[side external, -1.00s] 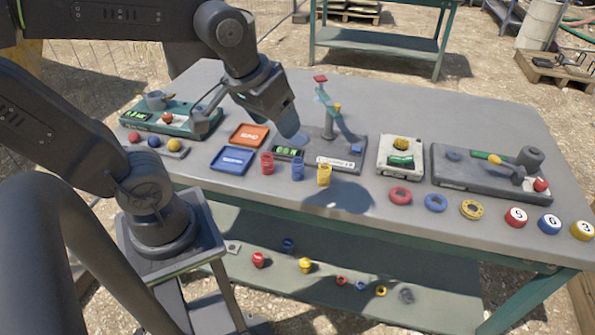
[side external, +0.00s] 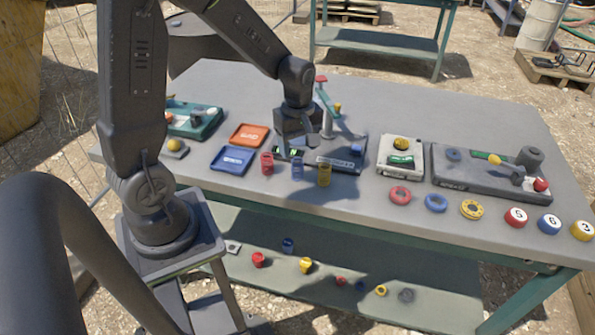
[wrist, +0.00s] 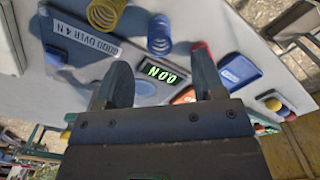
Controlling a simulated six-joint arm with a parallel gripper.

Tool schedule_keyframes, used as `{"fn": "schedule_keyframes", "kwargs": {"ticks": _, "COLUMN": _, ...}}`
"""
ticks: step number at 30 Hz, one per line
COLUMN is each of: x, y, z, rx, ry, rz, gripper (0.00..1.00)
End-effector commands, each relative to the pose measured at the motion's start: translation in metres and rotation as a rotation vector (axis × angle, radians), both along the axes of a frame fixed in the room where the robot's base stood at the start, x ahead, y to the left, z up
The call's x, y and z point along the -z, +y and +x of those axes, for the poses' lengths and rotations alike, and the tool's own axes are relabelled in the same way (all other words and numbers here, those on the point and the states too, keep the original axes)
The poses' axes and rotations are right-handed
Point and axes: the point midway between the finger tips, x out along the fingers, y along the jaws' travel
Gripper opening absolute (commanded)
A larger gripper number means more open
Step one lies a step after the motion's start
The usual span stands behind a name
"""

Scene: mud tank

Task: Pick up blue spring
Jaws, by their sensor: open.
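The blue spring (side external: 297,169) stands upright at the table's front edge side, between the red spring (side external: 267,164) and the yellow spring (side external: 324,174). In the wrist view the blue spring (wrist: 159,35) shows beyond the fingertips, roughly between their lines. My gripper (side external: 295,148) is open and empty, pointing down just behind and above the blue spring in the side view. In the wrist view my gripper (wrist: 162,72) has its two fingers spread wide over the tester's display. The fingers are apart from the spring.
The spring tester (side external: 345,150) with its upright post stands right behind the springs. An orange tray (side external: 249,134) and a blue tray (side external: 232,160) lie to the left. A white scale-like box (side external: 386,168) and several coloured rings lie to the right.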

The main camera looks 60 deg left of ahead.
Motion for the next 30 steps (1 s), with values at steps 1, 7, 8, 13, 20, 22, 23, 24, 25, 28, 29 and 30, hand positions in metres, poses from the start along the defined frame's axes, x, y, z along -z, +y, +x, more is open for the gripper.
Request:
{"fn": "schedule_keyframes", "kwargs": {"ticks": 1, "x": 0.009, "y": 0.000, "z": 0.000, "rx": 0.000, "ry": 0.005, "rz": -0.002, "gripper": 0.63}}
{"fn": "schedule_keyframes", "kwargs": {"ticks": 7, "x": 0.027, "y": 0.000, "z": 0.000, "rx": 0.001, "ry": 0.001, "rz": 0.000, "gripper": 0.63}}
{"fn": "schedule_keyframes", "kwargs": {"ticks": 8, "x": 0.028, "y": 0.000, "z": 0.000, "rx": 0.001, "ry": 0.001, "rz": 0.000, "gripper": 0.63}}
{"fn": "schedule_keyframes", "kwargs": {"ticks": 13, "x": 0.048, "y": 0.003, "z": 0.000, "rx": 0.000, "ry": 0.004, "rz": -0.001, "gripper": 0.63}}
{"fn": "schedule_keyframes", "kwargs": {"ticks": 20, "x": 0.076, "y": 0.005, "z": 0.001, "rx": 0.002, "ry": 0.001, "rz": -0.001, "gripper": 0.63}}
{"fn": "schedule_keyframes", "kwargs": {"ticks": 22, "x": 0.079, "y": 0.005, "z": 0.001, "rx": 0.002, "ry": 0.000, "rz": 0.000, "gripper": 0.63}}
{"fn": "schedule_keyframes", "kwargs": {"ticks": 23, "x": 0.079, "y": 0.005, "z": 0.001, "rx": 0.002, "ry": -0.001, "rz": 0.000, "gripper": 0.63}}
{"fn": "schedule_keyframes", "kwargs": {"ticks": 24, "x": 0.079, "y": 0.005, "z": 0.002, "rx": 0.002, "ry": -0.001, "rz": 0.000, "gripper": 0.63}}
{"fn": "schedule_keyframes", "kwargs": {"ticks": 25, "x": 0.079, "y": 0.005, "z": 0.002, "rx": 0.002, "ry": -0.002, "rz": 0.001, "gripper": 0.63}}
{"fn": "schedule_keyframes", "kwargs": {"ticks": 28, "x": 0.079, "y": 0.005, "z": 0.002, "rx": 0.002, "ry": -0.002, "rz": 0.001, "gripper": 0.63}}
{"fn": "schedule_keyframes", "kwargs": {"ticks": 29, "x": 0.079, "y": 0.005, "z": 0.002, "rx": 0.002, "ry": -0.002, "rz": 0.001, "gripper": 0.61}}
{"fn": "schedule_keyframes", "kwargs": {"ticks": 30, "x": 0.079, "y": 0.005, "z": 0.002, "rx": 0.002, "ry": -0.002, "rz": 0.001, "gripper": 0.57}}
